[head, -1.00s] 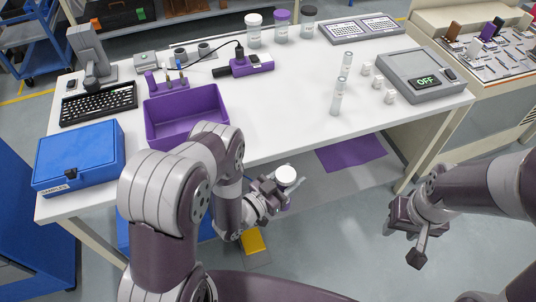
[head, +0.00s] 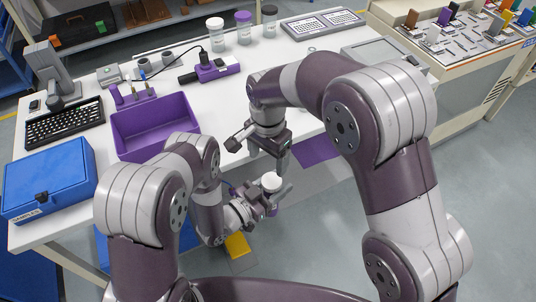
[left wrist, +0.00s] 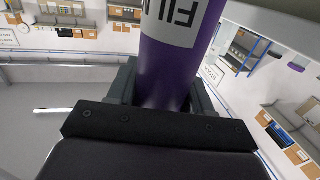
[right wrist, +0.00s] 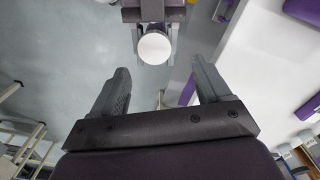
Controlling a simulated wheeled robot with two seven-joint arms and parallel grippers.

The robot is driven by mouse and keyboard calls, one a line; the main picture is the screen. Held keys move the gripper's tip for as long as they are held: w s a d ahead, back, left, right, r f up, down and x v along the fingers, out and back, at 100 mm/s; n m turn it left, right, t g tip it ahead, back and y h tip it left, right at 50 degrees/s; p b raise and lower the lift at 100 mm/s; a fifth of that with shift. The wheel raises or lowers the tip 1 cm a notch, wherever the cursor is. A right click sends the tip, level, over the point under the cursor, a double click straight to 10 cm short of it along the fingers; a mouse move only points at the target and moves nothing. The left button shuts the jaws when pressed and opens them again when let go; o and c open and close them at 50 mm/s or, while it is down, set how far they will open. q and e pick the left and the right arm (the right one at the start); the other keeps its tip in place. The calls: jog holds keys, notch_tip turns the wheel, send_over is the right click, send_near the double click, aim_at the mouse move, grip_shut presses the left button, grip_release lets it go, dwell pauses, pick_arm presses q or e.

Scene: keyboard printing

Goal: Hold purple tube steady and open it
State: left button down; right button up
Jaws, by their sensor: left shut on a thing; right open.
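The purple tube (left wrist: 168,70) stands in my left gripper (head: 262,193), which is shut around it in front of the table edge. Part of a white label shows on the tube in the left wrist view. Its white cap (head: 271,181) faces up in the head view and is on the tube. My right gripper (head: 260,153) is open and empty, pointing down, above and slightly to the left of the cap in the head view. In the right wrist view, the white cap (right wrist: 154,48) appears ahead, beyond the open fingertips (right wrist: 160,80) and not between them.
A purple bin (head: 155,125), a blue box (head: 48,180) and a black keyboard (head: 64,122) stand on the left of the white table. Several jars, one with a purple lid (head: 243,27), stand at the back.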

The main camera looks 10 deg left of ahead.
aim_at(268, 178)
notch_tip(268, 178, down, 8)
jog(key=shift+r, duration=0.1)
